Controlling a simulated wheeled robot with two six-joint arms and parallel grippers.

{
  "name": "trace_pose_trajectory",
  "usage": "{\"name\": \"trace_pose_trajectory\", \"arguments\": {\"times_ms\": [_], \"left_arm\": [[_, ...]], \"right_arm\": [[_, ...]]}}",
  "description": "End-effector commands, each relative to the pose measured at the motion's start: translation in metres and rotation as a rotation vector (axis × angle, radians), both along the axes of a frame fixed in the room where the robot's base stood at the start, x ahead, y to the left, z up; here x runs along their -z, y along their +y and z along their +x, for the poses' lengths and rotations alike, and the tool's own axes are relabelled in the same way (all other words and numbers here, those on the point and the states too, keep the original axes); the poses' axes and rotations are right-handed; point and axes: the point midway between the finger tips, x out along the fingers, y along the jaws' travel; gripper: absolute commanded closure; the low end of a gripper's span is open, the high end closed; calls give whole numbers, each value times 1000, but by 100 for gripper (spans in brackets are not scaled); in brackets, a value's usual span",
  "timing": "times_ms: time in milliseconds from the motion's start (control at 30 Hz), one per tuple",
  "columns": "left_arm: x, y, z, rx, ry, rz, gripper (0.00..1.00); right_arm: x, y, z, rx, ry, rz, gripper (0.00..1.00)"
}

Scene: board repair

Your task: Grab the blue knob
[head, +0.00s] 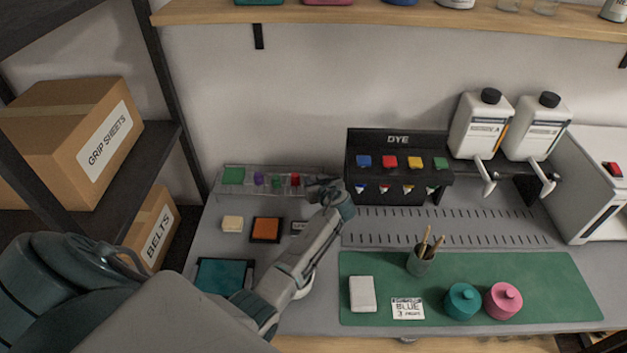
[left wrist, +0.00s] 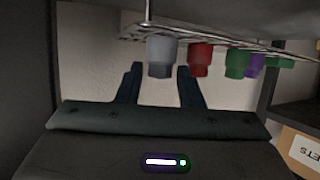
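My left gripper (head: 323,184) is at the right end of the clear rack (head: 268,189) at the back of the table. In the left wrist view its two fingers (left wrist: 161,86) are apart, with a grey-blue knob (left wrist: 162,52) between their tips. I cannot tell whether they touch it. The arm and gripper hide this knob in the head view. A red knob (left wrist: 200,58) stands beside it, then green (left wrist: 237,64) and purple (left wrist: 254,66) ones. My right gripper is not in view.
The dye dispenser stands close to the right of my left gripper. Orange (head: 266,229) and teal (head: 224,274) pads lie left of the arm. A green mat (head: 470,275) holds a brush cup (head: 420,262) and teal (head: 462,300) and pink (head: 503,300) jars.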

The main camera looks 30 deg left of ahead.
Motion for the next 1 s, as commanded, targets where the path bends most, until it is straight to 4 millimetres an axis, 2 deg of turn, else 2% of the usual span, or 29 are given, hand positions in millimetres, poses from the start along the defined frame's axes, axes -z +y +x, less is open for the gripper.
{"name": "trace_pose_trajectory", "arguments": {"times_ms": [200, 467, 633, 1000], "left_arm": [[7, 14, 11, 1, 2, 0, 66], [8, 16, 12, 1, 0, 0, 66], [9, 15, 11, 1, 0, 0, 98], [10, 15, 10, 1, 4, -2, 100]], "right_arm": [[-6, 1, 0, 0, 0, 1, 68], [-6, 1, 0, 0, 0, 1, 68], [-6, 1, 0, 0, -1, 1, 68], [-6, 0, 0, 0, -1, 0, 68]]}}
